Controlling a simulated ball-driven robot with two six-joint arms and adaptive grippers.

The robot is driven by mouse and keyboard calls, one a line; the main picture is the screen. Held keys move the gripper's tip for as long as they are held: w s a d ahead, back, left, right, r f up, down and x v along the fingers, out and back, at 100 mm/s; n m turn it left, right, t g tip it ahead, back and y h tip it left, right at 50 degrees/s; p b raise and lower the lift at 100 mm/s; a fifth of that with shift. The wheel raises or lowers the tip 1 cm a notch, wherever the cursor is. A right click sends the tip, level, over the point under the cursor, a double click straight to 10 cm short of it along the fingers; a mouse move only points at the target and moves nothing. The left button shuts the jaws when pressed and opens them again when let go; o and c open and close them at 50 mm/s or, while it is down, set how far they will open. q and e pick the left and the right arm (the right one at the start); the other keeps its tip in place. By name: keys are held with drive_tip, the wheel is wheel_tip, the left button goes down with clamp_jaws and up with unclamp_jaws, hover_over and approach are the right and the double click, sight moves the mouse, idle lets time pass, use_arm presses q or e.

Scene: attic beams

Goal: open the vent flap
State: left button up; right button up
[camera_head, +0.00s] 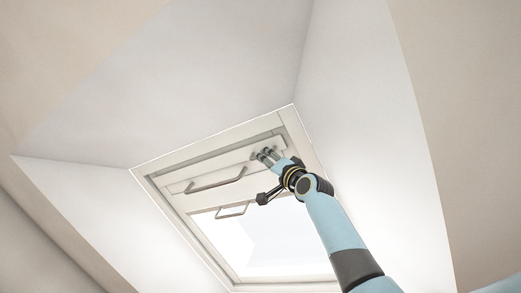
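The vent flap (190,172) is a long pale panel across the upper part of the skylight window, with a grey bar handle (216,181) along it. My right gripper (266,154) reaches up from the lower right, with its fingertips at the flap's right end, to the right of the bar handle and apart from it. Its fingers look close together. What lies between or behind them is too small and covered to make out. I cannot tell whether the flap stands slightly ajar. My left gripper is not in view.
A second, smaller bar handle (233,210) sits below the flap, above the bright glass pane (265,250). Sloping pale reveal walls (355,110) surround the window frame (152,185) closely on the right and above. There is free room left of my arm.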

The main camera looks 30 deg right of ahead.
drive_tip(key=p+x, duration=0.1)
drive_tip(key=x, duration=0.2)
drive_tip(key=shift+r, duration=0.2)
drive_tip(key=shift+w+r+p, duration=0.3)
drive_tip(key=shift+w+p, duration=0.25)
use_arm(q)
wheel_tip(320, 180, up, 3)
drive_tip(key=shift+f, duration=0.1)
use_arm(e)
drive_tip(key=shift+a, duration=0.1)
clamp_jaws()
